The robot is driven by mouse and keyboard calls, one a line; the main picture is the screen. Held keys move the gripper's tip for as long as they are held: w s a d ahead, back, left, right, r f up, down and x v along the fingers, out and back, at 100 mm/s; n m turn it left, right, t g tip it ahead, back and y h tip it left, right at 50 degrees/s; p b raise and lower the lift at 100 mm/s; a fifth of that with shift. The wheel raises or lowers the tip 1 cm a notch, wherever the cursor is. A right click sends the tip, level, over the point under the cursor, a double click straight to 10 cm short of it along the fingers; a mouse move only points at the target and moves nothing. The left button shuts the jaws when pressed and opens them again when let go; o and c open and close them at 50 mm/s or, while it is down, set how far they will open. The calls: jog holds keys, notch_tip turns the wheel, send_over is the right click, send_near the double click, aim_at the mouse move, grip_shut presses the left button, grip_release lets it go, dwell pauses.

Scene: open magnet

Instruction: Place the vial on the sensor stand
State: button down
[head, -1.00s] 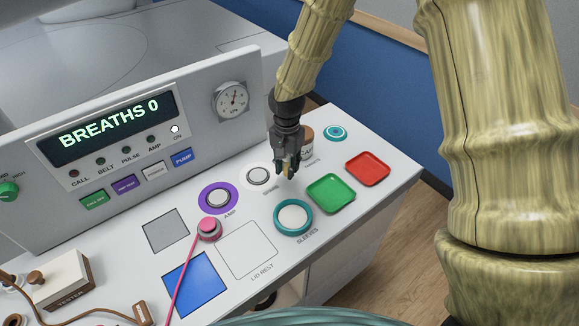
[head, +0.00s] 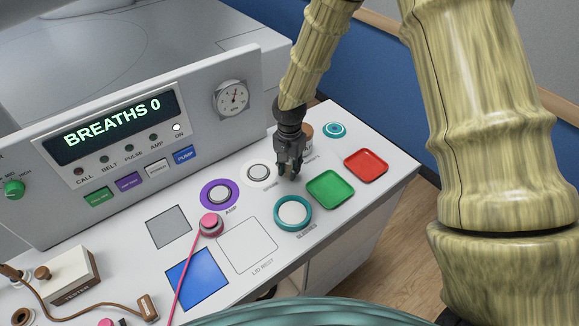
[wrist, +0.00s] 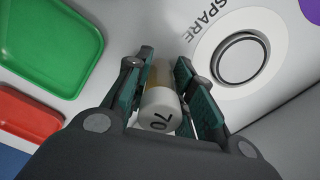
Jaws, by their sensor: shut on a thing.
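The vial (wrist: 158,108) has a white cap marked 70 and an amber body. My gripper (wrist: 160,82) is shut on it, with the teal-padded fingers on either side. In the head view my gripper (head: 289,173) is just right of the white SPARE ring (head: 247,177) and behind the teal SLEEVES ring (head: 279,222); the vial is mostly hidden there. The SPARE ring has a round grey-topped post (head: 258,172), with nothing on it. A similar post (head: 218,194) stands in the purple AMP ring (head: 206,204), also bare. I cannot tell which post is the sensor stand.
A green tray (head: 330,189) and a red tray (head: 366,165) lie right of my gripper. A brown cylinder (head: 306,131) stands close behind it. A pink knob (head: 211,224) with a cord is near the AMP ring. The console panel (head: 215,140) rises at the back.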

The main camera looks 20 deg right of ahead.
jog(key=shift+f, duration=0.2)
jog(key=c, duration=1.2)
grip_release()
jog(key=shift+r, duration=0.3)
jog(key=shift+r+b, duration=1.55)
jog(key=shift+r, duration=4.35)
